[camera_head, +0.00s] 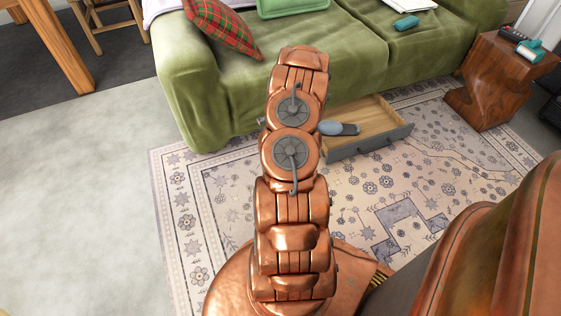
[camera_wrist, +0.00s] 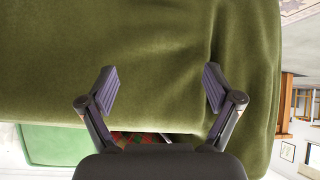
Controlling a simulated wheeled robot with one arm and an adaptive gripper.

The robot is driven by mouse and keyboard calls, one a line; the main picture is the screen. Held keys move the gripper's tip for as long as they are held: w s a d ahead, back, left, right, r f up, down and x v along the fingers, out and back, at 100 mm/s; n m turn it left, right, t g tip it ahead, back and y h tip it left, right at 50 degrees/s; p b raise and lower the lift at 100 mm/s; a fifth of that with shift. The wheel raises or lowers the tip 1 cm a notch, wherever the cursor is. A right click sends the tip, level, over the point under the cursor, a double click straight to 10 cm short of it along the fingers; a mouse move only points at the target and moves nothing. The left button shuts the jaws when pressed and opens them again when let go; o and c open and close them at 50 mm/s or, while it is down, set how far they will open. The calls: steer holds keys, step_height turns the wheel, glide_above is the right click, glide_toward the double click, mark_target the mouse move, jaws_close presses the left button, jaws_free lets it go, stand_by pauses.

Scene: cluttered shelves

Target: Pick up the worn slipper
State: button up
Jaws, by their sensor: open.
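A blue-grey and dark item (camera_head: 338,128), which may be the worn slipper, lies in the open wooden drawer (camera_head: 368,122) on the rug. It is too small to tell for certain, and my arm stands just left of it. My gripper (camera_wrist: 159,89) is open and empty in the wrist view, its two dark fingers spread before the green sofa (camera_wrist: 150,50). No slipper shows in the wrist view. In the head view my arm reaches up towards the sofa (camera_head: 190,100), and the gripper is hidden behind the arm.
A red tartan cushion (camera_head: 222,27), a green cushion (camera_head: 292,7) and a teal item (camera_head: 406,22) are on the sofa. A wooden side table (camera_head: 492,85) stands at right. A patterned rug (camera_head: 190,210) lies below; the grey floor (camera_head: 80,200) at left is clear.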

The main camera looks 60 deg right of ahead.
steer(key=s+f+t+b, duration=0.1)
steer(key=s+f+b, duration=0.1)
steer(key=f, duration=0.5)
steer(key=s+d+f+t+b, duration=0.1)
steer(key=s+f+b, duration=0.2)
steer(key=s+f, duration=0.2)
steer(key=s+d+f+m+b, duration=0.1)
steer(key=s+f, duration=0.3)
steer(key=f, duration=0.6)
steer(key=shift+s+t+b, duration=0.2)
steer(key=shift+t+b, duration=0.2)
steer(key=shift+b, duration=0.35)
steer(key=shift+b+x, duration=0.6)
steer(key=shift+x, duration=0.7)
steer(key=w+f+b, duration=0.3)
steer(key=shift+w+d, duration=0.2)
steer(key=shift+d, duration=0.05)
steer(key=shift+w+d, duration=0.1)
steer(key=shift+w, duration=0.15)
steer(key=shift+c, duration=0.2)
steer(key=c, duration=1.3)
steer(key=shift+r, duration=0.1)
